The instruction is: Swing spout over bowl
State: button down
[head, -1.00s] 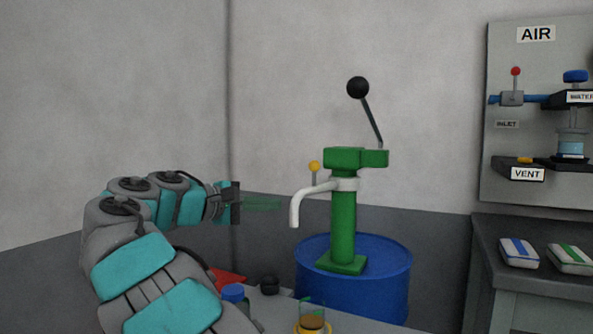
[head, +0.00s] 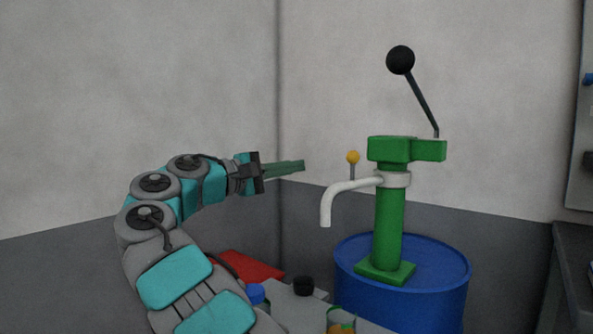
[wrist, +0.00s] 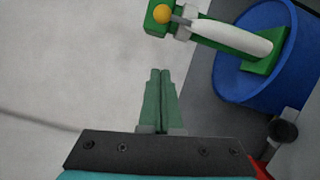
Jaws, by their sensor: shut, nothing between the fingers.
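The white spout (head: 345,190) curves out to the left from a collar on the green pump (head: 388,230), its end pointing down. A yellow knob (head: 353,158) on a short stem stands up on the spout. My gripper (head: 303,166) is shut and empty, left of the spout and at about the knob's height, apart from both. In the wrist view the shut fingers (wrist: 160,72) point toward the pale wall, with the yellow knob (wrist: 161,14) and white spout (wrist: 232,37) above and to the right. I see no bowl that I can make out.
The pump stands on a blue drum (head: 440,300). A black-knobbed lever (head: 400,60) rises from its top. Below my arm a bench holds a red item (head: 248,266), a black-capped item (head: 304,286), a blue cap (head: 256,294) and a glass jar (head: 341,320). Open air lies between gripper and spout.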

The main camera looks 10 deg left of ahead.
aim_at(355, 187)
jog(key=w+d+r+b, duration=0.1)
jog(key=w+d+b, duration=0.1)
jog(key=d, duration=0.6)
jog(key=shift+d+b, duration=0.2)
jog(key=shift+b, duration=0.1)
dwell(0.3)
